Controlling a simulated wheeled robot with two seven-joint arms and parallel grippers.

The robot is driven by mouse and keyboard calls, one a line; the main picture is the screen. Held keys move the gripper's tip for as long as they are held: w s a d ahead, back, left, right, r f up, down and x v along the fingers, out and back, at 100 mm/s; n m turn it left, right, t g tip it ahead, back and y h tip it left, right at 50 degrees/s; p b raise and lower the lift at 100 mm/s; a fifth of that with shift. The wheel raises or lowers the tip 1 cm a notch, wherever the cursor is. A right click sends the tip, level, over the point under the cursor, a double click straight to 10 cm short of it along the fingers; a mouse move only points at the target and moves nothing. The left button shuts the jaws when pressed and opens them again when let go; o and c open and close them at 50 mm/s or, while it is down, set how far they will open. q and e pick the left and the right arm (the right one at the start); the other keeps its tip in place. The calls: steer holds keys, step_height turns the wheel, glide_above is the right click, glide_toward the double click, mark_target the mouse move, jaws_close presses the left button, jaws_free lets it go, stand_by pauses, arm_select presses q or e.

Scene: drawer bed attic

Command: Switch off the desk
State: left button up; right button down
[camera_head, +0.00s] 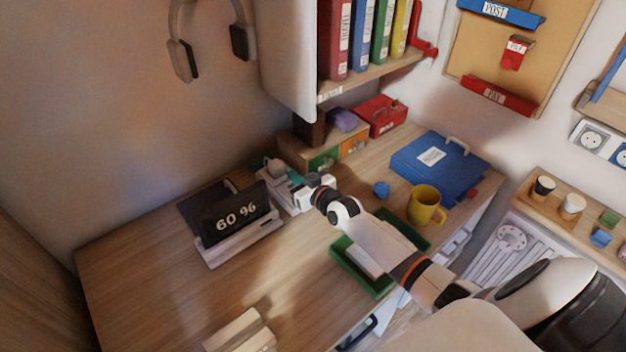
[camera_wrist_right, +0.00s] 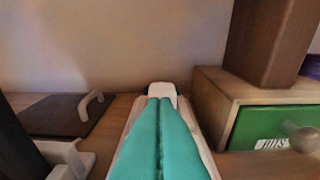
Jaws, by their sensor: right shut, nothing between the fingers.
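The desk (camera_head: 130,262) is a wooden top against the wall. A long pale strip (camera_head: 291,204) lies near its back edge, left of the small drawer box. My right gripper (camera_head: 285,172) is over this strip, shut and empty. In the right wrist view, its teal fingers (camera_wrist_right: 160,105) lie together along the strip, whose pale edge (camera_wrist_right: 204,140) shows beside them. A white block (camera_wrist_right: 163,89) with a dark edge stands just beyond the fingertips. I cannot tell whether they touch it. No switch is clearly visible. My left gripper is not in view.
A drawer box (camera_head: 352,143) with a green front stands close on the right. A blue box (camera_head: 438,166), a yellow mug (camera_head: 425,204) and a green tray (camera_head: 349,268) are farther right. The left desk area is clear.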

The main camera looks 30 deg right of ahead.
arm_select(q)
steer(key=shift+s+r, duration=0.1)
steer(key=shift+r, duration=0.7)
arm_select(e)
steer(key=s+d+r, duration=0.1)
steer(key=s+r, duration=0.4)
steer(key=s, duration=0.4)
steer(key=shift+s, duration=0.15)
steer(key=shift+d, duration=0.1)
